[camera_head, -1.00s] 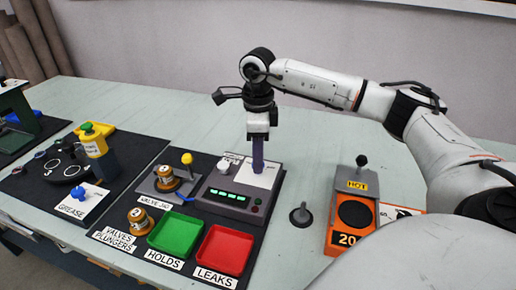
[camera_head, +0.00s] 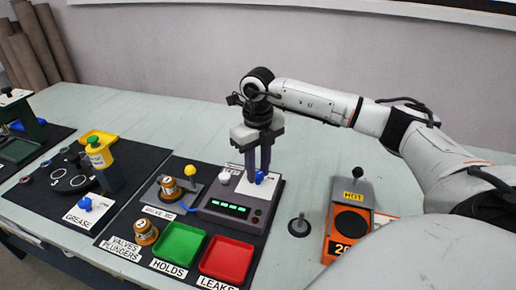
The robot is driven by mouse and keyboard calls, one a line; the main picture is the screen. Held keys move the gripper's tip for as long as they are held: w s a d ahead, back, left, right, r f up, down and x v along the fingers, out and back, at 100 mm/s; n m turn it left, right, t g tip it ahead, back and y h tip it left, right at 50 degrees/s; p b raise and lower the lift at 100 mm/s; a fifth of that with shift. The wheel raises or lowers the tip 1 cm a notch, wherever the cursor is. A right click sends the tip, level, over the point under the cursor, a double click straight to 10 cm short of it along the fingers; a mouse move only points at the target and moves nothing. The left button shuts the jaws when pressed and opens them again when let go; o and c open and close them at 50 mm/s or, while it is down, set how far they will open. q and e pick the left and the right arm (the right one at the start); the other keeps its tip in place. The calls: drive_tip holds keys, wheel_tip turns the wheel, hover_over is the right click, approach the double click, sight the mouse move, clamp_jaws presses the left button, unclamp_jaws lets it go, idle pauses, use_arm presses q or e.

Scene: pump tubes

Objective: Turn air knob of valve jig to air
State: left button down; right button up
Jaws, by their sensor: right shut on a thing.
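The valve jig (camera_head: 150,193) stands on the dark mat and holds a brass valve (camera_head: 170,188), with a yellow ball knob (camera_head: 190,170) behind it. To its right is a grey unit (camera_head: 210,207) with a green-lit display and a white knob (camera_head: 224,177). My right gripper (camera_head: 258,172) points straight down over the white plate at the unit's back right. Its two purple fingers are closed on a small blue knob (camera_head: 260,177), which shows between the fingertips. Which knob is the air knob, and its pointing direction, I cannot read. My left gripper is not in view.
A green tray (camera_head: 160,242) and a red tray (camera_head: 248,259) lie in front of the unit. An orange hot device (camera_head: 337,250) and a dark round-based peg (camera_head: 299,227) stand to the right. The table behind is clear.

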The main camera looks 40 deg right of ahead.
sight(258, 174)
drive_tip(key=shift+r+m, duration=0.1)
drive_tip(key=shift+m, duration=0.9)
drive_tip(key=shift+w+p, duration=0.1)
drive_tip(key=shift+p, duration=0.2)
drive_tip(key=o, duration=1.1)
drive_tip(key=shift+c, duration=0.2)
wheel_tip(258, 174, up, 10)
drive_tip(key=shift+r, duration=0.15)
